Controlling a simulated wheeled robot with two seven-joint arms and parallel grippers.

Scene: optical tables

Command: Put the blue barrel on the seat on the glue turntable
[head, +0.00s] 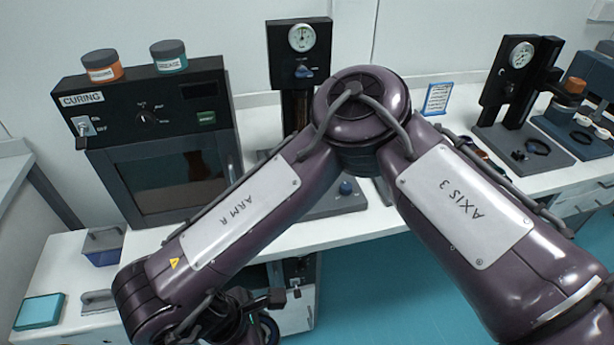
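My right arm, marked ARM R, fills the middle of the head view and bends down to the lower left. My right gripper (275,299) is at the bottom edge, partly cut off and mostly behind the arm's dark wrist. Whether it is open or holds anything cannot be made out. My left gripper is not in view. I cannot identify a blue barrel or the glue turntable with its seat; the arm hides much of the bench's middle.
A curing oven (165,180) with an orange jar (102,66) and a teal jar (170,57) on top stands at the left. Gauge stands (299,40) (521,55) are at the back and right. A blue bin (103,246) and teal box (40,312) sit lower left.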

